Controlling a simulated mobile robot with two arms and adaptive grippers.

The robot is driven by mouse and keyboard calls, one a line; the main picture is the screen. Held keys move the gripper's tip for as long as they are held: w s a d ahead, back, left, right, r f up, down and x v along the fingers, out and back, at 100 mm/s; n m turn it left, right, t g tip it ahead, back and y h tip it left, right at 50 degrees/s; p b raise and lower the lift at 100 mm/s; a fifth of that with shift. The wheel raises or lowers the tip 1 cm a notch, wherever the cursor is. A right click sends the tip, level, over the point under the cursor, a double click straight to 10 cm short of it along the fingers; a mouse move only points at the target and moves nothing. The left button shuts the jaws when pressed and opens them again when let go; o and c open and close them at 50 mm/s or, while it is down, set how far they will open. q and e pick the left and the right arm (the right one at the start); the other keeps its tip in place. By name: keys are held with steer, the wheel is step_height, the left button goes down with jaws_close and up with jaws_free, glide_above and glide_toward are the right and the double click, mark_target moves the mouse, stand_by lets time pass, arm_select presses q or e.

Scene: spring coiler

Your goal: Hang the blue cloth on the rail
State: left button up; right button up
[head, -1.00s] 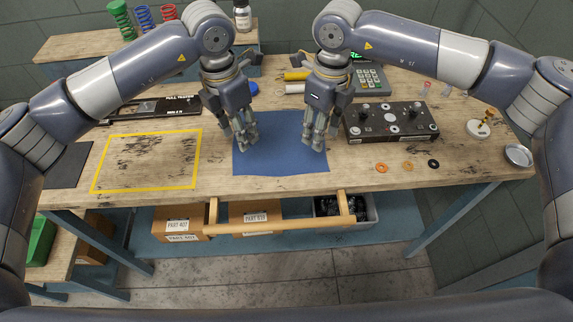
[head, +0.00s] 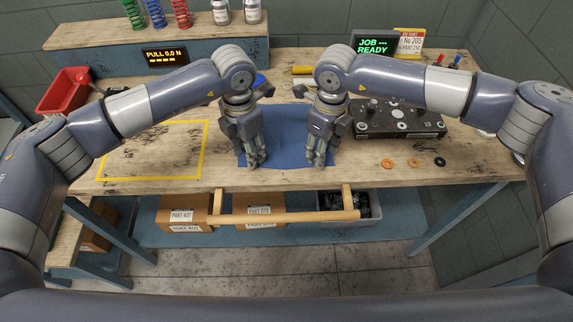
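The blue cloth (head: 286,142) lies spread on the wooden workbench, close to its front edge. The rail (head: 285,217) is a light wooden bar held on two arms in front of the bench, below the top. My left gripper (head: 253,165) points down at the cloth's near left part. My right gripper (head: 318,163) points down at its near right part. Both sets of fingertips are close to the cloth's near edge. The fingers look close together, but whether they are open, or grip any cloth, is not clear. The grippers and arms hide the cloth's sides.
A black fixture plate (head: 398,120) stands right of the cloth, with small rings (head: 414,162) before it. A yellow-outlined area (head: 203,150) is at left. Below the rail are cardboard boxes (head: 183,212) and a grey bin (head: 371,205). The space before the rail is clear.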

arm_select(q)
steer(key=shift+f, duration=0.15)
arm_select(e)
steer(key=shift+d+f, duration=0.1)
steer(key=shift+f, duration=0.1)
arm_select(q)
steer(key=c, duration=0.7)
arm_select(e)
steer(key=c, duration=0.7)
arm_select(q)
steer(key=shift+f, duration=0.1)
jaws_close()
arm_select(e)
steer(key=shift+f, duration=0.1)
jaws_close()
arm_select(q)
steer(key=shift+d, duration=0.1)
arm_select(e)
steer(key=shift+s+f, duration=0.1)
